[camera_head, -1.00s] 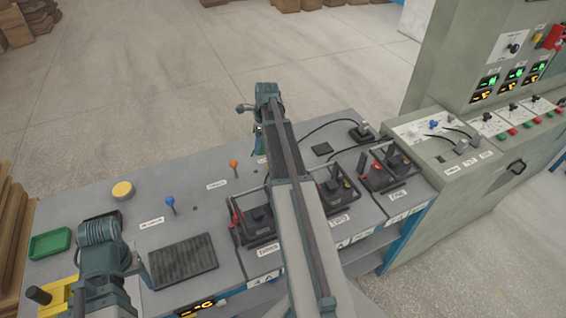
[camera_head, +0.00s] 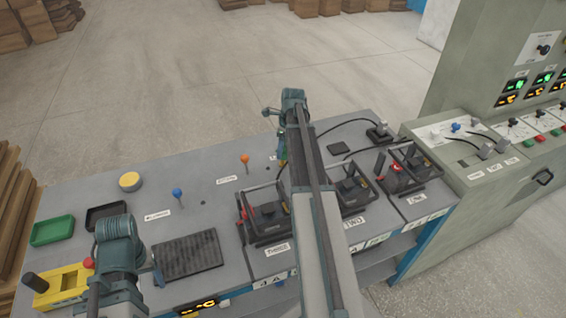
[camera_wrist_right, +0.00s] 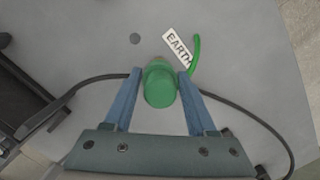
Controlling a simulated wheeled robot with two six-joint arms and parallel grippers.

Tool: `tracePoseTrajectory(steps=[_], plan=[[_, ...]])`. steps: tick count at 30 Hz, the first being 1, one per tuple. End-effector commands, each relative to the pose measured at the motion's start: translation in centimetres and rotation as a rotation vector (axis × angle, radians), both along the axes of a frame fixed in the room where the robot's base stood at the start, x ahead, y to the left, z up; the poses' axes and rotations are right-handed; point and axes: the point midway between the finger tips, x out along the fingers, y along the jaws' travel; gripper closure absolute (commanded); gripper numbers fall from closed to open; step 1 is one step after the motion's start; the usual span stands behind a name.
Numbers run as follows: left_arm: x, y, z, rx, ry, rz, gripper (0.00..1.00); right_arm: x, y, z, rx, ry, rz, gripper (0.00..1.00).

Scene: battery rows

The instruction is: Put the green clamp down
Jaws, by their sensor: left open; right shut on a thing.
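The green clamp (camera_wrist_right: 160,86) sits between the two blue fingertips of my right gripper (camera_wrist_right: 158,84) in the right wrist view. A green lead (camera_wrist_right: 195,52) curves up beside it. The EARTH label (camera_wrist_right: 178,47) lies on the grey bench just beyond the clamp. I cannot tell whether the clamp touches anything below it. In the head view my right gripper (camera_head: 282,150) hangs at the far side of the bench, and the clamp is too small to make out there. My left gripper (camera_head: 158,272) is open and empty near the bench's front left, beside the dark ribbed mat.
Batteries with black carriers (camera_head: 265,213) stand in a row along the bench (camera_head: 215,218), partly behind my right arm. A black cable (camera_wrist_right: 255,112) runs past the clamp.

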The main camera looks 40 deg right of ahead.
Motion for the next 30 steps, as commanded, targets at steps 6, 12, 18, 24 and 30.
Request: tracePoseTrajectory(steps=[6, 12, 18, 24, 30], plan=[[0.0, 0.0, -0.5, 0.0, 0.0, 0.0, 0.32, 0.0, 0.0, -0.5, 0.0, 0.0, 0.0, 0.98], [0.0, 0.0, -2.9, 0.0, 0.0, 0.0, 0.32, 0.0, 0.0, -2.9, 0.0, 0.0, 0.0, 0.98], [0.0, 0.0, -3.9, 0.0, 0.0, 0.0, 0.32, 0.0, 0.0, -3.9, 0.0, 0.0, 0.0, 0.98], [0.0, 0.0, -3.7, 0.0, 0.0, 0.0, 0.32, 0.0, 0.0, -3.7, 0.0, 0.0, 0.0, 0.98], [0.0, 0.0, -4.0, 0.0, 0.0, 0.0, 0.32, 0.0, 0.0, -4.0, 0.0, 0.0, 0.0, 0.3]])
